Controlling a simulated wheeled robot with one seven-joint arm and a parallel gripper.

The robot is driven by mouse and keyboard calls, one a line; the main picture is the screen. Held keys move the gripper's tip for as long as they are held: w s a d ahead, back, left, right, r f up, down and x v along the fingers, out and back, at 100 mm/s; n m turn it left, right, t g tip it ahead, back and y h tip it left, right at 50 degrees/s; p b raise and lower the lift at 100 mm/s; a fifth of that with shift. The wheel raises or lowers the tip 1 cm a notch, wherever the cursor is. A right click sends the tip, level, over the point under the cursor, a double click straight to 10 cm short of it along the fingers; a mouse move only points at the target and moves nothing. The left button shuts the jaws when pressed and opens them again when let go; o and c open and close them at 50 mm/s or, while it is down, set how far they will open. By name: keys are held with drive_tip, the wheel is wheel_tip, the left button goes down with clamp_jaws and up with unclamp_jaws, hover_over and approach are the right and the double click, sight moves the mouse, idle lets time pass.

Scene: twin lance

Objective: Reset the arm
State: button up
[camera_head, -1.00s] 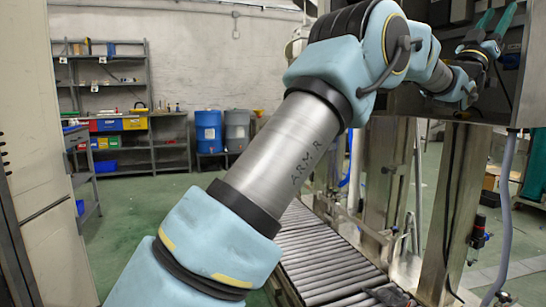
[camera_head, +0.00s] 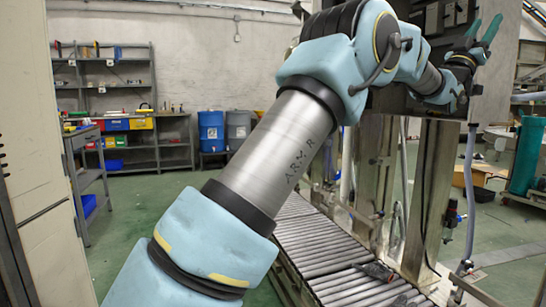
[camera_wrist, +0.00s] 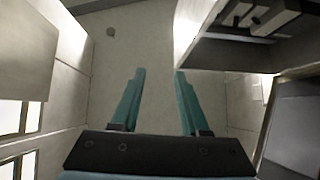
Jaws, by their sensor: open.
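My gripper (camera_head: 483,32) is at the upper right of the head view, at the end of my raised blue-and-grey arm. Its two green fingers point up and stand apart with nothing between them. In the wrist view my gripper (camera_wrist: 158,95) shows both green fingers spread, with an empty gap. The grey metal machine housing (camera_head: 510,65) is close behind and beside it in the head view. I cannot tell the exact distance to it.
A roller conveyor (camera_head: 320,250) runs below my arm, with a small dark object (camera_head: 376,271) on it. Steel posts (camera_head: 432,190) stand at the right. Shelves (camera_head: 150,140) and blue and grey barrels (camera_head: 211,130) are at the back. Green floor at left is open.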

drive_tip(key=w+a+f+n+t+y, duration=0.5)
drive_tip(key=w+a+f+y, duration=0.5)
drive_tip(key=w+a+f, duration=0.4)
drive_tip(key=w+a+f+n+g+y, duration=0.35)
drive_tip(key=a+f+y, duration=0.65)
drive_tip(key=a+f, duration=0.95)
drive_tip(key=s+a+f+n+g+y, duration=0.1)
drive_tip(key=s+a+f+g+y, duration=0.1)
drive_tip(key=s+a+f, duration=0.55)
drive_tip(key=s+a+f+n+g+y, duration=0.2)
drive_tip(key=a+f, duration=0.2)
drive_tip(key=a, duration=0.7)
drive_tip(key=s+a+f+n+g+y, duration=0.1)
drive_tip(key=s+a+f+g, duration=0.15)
drive_tip(key=s+a, duration=0.4)
drive_tip(key=s+a+f+g+y, duration=0.15)
drive_tip(key=s+a+f, duration=0.25)
drive_tip(key=s, duration=0.6)
drive_tip(key=w+p+v, duration=0.2)
drive_tip(key=p+v, duration=1.7)
drive_tip(key=shift+w+a+r+g, duration=0.25)
drive_tip(key=shift+a+g, duration=0.2)
drive_tip(key=shift+a, duration=0.1)
